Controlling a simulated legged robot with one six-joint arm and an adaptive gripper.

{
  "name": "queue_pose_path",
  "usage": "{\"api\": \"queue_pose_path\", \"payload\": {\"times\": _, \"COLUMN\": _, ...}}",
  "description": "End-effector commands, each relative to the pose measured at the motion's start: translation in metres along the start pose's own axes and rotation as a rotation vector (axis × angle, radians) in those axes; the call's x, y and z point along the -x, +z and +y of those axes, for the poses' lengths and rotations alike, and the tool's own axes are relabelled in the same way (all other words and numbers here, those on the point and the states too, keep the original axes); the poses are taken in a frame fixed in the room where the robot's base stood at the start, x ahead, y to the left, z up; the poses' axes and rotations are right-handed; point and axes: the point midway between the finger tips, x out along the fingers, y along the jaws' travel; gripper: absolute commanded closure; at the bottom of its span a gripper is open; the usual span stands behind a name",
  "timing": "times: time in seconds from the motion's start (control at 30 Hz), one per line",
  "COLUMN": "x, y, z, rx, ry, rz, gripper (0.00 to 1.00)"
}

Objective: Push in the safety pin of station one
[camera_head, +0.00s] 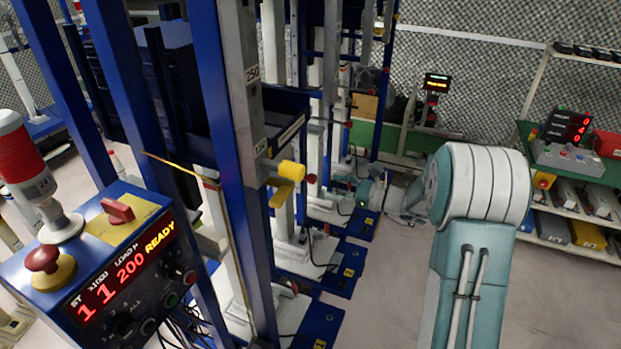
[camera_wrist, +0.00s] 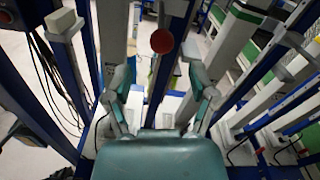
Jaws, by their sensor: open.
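The station panel (camera_head: 110,255) at the lower left of the head view has a lit display reading 1, 1, 200 and READY. A yellow knob (camera_head: 291,170) sticks out from the blue and grey upright (camera_head: 247,130) beside it. I cannot tell for sure that this knob is the safety pin. A small red knob (camera_head: 312,178) shows just behind it. In the wrist view a red round knob (camera_wrist: 162,41) lies beyond my gripper (camera_wrist: 162,88), near the middle. My gripper is open, its fingers spread, with nothing between them and apart from the knob.
Several similar uprights stand in a row behind, with blue base plates (camera_head: 318,325) on the floor. A red and white lamp (camera_head: 25,160) rises from the panel. A shelf (camera_head: 565,225) with boxes stands at the right. Open floor (camera_head: 560,300) lies at the lower right.

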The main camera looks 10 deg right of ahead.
Motion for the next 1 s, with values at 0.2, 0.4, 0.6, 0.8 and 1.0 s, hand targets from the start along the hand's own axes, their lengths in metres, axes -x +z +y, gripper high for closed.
{"api": "queue_pose_path", "payload": {"times": 0.2, "x": -0.041, "y": 0.0, "z": 0.0, "rx": 0.001, "ry": 0.003, "rz": 0.0, "gripper": 0.27}}
{"api": "queue_pose_path", "payload": {"times": 0.4, "x": -0.062, "y": 0.0, "z": 0.0, "rx": 0.001, "ry": 0.001, "rz": 0.001, "gripper": 0.27}}
{"api": "queue_pose_path", "payload": {"times": 0.6, "x": -0.066, "y": 0.0, "z": 0.0, "rx": 0.001, "ry": 0.0, "rz": 0.001, "gripper": 0.27}}
{"api": "queue_pose_path", "payload": {"times": 0.8, "x": -0.066, "y": 0.0, "z": 0.0, "rx": 0.002, "ry": 0.0, "rz": 0.001, "gripper": 0.58}}
{"api": "queue_pose_path", "payload": {"times": 1.0, "x": -0.066, "y": 0.0, "z": 0.0, "rx": 0.002, "ry": 0.0, "rz": 0.001, "gripper": 1.0}}
